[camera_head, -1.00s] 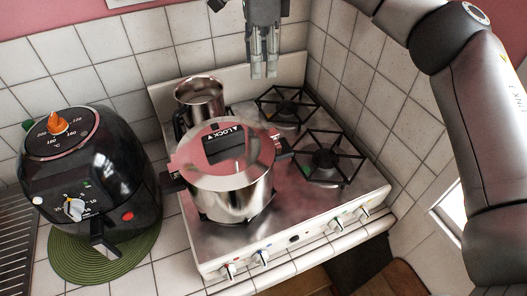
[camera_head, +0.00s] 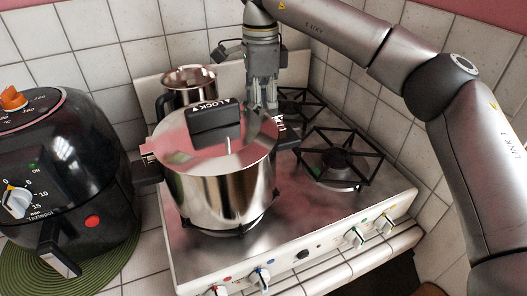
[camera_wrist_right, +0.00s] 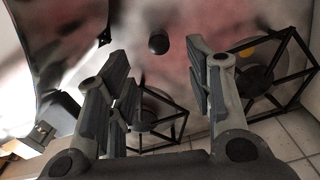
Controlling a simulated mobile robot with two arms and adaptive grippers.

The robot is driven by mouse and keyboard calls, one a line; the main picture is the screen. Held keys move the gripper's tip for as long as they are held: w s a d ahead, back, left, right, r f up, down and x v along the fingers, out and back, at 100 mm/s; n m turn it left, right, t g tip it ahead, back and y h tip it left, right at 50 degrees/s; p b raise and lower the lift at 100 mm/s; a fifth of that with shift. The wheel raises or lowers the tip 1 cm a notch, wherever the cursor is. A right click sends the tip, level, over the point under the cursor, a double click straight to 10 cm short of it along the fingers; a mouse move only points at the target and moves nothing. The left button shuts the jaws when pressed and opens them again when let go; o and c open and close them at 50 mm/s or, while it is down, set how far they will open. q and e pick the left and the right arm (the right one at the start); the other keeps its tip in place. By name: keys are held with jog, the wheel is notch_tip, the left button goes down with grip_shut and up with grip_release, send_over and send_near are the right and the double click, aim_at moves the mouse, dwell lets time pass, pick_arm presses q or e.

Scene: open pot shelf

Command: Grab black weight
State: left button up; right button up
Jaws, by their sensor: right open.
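A small round black piece, probably the black weight (camera_wrist_right: 158,44), shows in the right wrist view against a shiny reddish surface. It lies beyond and between my right fingers, apart from both. I cannot make it out in the head view. My right gripper (camera_head: 263,101) points down at the back right of the steel pressure cooker (camera_head: 219,187), partly hidden by its rim. Its open, empty fingers also show in the right wrist view (camera_wrist_right: 155,62). The cooker's lid has a black handle (camera_head: 213,121) marked LOCK. My left gripper is not in view.
The cooker stands on a white gas stove (camera_head: 290,255). A smaller steel pot (camera_head: 189,84) stands behind it. Black burner grates (camera_head: 340,155) are empty on the right. A black air fryer (camera_head: 75,165) stands at left on a green mat. Tiled walls close the back and right.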

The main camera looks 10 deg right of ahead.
notch_tip(320, 180, down, 5)
jog(key=shift+d+r+p, duration=0.1)
jog(key=shift+p, duration=0.2)
jog(key=f, duration=0.1)
jog(key=f+p, duration=0.1)
jog(key=f, duration=0.2)
jog(key=shift+s+d+f, duration=0.15)
jog(key=shift+s+d, duration=0.05)
jog(key=shift+d, duration=0.2)
jog(key=shift+w+f+p, duration=0.1)
jog(key=shift+f+p, duration=0.2)
jog(key=shift+f, duration=0.2)
grip_shut()
